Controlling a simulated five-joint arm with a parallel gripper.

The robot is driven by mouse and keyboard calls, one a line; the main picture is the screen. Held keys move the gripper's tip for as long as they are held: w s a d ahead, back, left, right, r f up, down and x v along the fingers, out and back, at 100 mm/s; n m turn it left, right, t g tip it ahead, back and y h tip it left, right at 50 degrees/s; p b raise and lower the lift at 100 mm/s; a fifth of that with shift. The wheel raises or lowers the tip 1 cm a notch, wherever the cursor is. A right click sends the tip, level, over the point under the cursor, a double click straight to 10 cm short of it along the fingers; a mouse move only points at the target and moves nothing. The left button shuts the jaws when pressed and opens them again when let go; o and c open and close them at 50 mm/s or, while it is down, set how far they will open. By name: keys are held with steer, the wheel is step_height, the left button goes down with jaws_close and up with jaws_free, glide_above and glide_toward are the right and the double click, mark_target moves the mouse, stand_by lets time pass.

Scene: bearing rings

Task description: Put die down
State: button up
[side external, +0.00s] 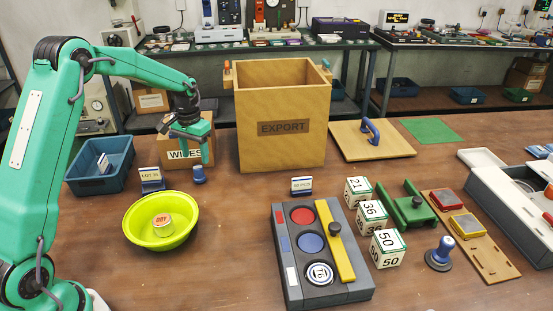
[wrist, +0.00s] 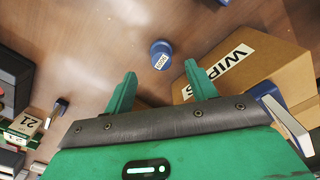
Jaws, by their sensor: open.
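My gripper (wrist: 160,72) is open, its two green fingers apart with nothing between them. In the side view, my gripper (side external: 196,148) hangs in front of the WIPES box. A small blue round piece with a white label (wrist: 161,50) stands on the table just beyond the fingertips, apart from them. It also shows in the side view (side external: 198,175), below the gripper. Numbered white cubes, 21 (side external: 358,190), 36 (side external: 371,214) and 50 (side external: 387,248), stand on the table at right. No thing is marked as the die, so I cannot tell which it is.
The WIPES box (wrist: 248,72) is close right of the fingers. A blue bin (side external: 98,180), a lime bowl (side external: 135,229) holding a tin, and the tall EXPORT box (side external: 283,150) stand around. A grey tray (side external: 345,290) lies left of the cubes. Bare table lies between bowl and tray.

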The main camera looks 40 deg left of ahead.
steer(key=s+d+r+m+t, duration=0.1)
steer(key=s+d+r, duration=0.45)
steer(key=r, duration=0.25)
steer(key=s+d+r+t, duration=0.2)
steer(key=s+d+r, duration=0.3)
steer(key=s+r, duration=0.15)
steer(key=s+d+r+t, duration=0.1)
steer(key=s+d, duration=0.1)
steer(key=s, duration=0.5)
steer(key=s+d+r+m+t, duration=0.1)
steer(key=s+d, duration=0.2)
steer(key=s, duration=0.4)
steer(key=shift+d+r, duration=0.2)
steer(key=shift+d, duration=0.1)
steer(key=shift+o, duration=0.2)
steer(key=shift+s+d+f+t, duration=0.15)
steer(key=shift+s+f+t, duration=0.15)
steer(key=shift+s, duration=0.3)
steer(key=shift+o, duration=0.2)
steer(key=shift+r, duration=0.1)
